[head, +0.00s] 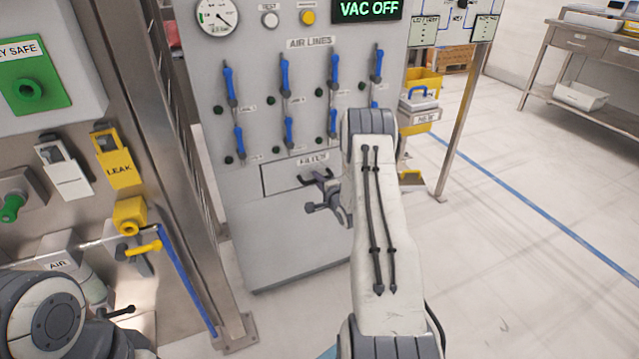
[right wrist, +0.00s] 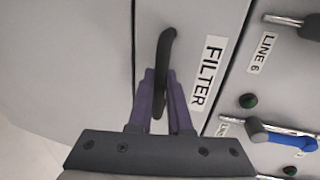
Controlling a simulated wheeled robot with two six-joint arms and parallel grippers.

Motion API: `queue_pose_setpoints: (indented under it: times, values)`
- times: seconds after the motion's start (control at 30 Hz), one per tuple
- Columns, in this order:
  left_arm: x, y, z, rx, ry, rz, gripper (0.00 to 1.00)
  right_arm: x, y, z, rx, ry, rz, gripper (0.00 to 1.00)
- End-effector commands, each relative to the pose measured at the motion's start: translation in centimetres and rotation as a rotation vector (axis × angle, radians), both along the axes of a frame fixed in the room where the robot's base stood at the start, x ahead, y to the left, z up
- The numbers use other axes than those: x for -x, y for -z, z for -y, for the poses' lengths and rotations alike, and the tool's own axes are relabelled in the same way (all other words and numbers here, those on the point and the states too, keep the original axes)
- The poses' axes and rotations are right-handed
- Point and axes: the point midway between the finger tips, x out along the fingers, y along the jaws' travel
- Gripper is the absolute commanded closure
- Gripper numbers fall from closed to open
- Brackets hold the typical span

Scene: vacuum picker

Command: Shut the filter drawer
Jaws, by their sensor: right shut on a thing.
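The filter drawer (head: 282,178) is a grey rectangular front low on the grey cabinet in the head view, with its label partly hidden by my right arm. Its front looks about level with the cabinet face; a small gap is hard to judge. In the right wrist view, its dark curved handle (right wrist: 165,50) sits beside the FILTER label (right wrist: 208,70). My right gripper (right wrist: 160,100) has its purple fingers on both sides of the handle, shut on it. My left gripper is out of view.
Several blue valve levers (head: 285,75) under the AIR LINES label stand above the drawer. A yellow bin (head: 424,80) is at right. The floor (head: 520,230) at right is clear.

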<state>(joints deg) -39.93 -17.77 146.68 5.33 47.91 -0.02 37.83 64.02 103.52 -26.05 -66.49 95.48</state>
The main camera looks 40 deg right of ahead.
Motion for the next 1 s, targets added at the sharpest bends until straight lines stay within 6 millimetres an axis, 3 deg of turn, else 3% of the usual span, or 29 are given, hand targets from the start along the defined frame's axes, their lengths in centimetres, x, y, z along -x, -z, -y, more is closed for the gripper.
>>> queue_pose_setpoints:
  times: [0.07, 0.1, 0.17, 0.2, 0.57, 1.0]
  values:
    - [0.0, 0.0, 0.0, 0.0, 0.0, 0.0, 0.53, -0.2, -0.2, 0.1, 0.003, 0.003, 0.004, 1.0]
    - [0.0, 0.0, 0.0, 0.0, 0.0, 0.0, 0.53, -0.2, -0.2, 0.1, 0.003, 0.003, 0.004, 0.79]
    - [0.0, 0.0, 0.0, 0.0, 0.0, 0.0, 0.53, -0.2, -0.2, 0.1, 0.004, 0.002, 0.005, 0.56]
    - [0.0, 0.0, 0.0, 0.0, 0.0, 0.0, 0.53, -0.2, -0.2, 0.1, 0.003, 0.002, 0.004, 0.53]
    - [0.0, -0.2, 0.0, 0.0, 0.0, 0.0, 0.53, 0.6, -0.4, 0.0, 0.003, 0.002, 0.003, 0.53]
    - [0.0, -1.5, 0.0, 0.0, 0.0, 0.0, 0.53, 8.2, -2.0, -1.8, 0.001, 0.006, 0.001, 0.53]
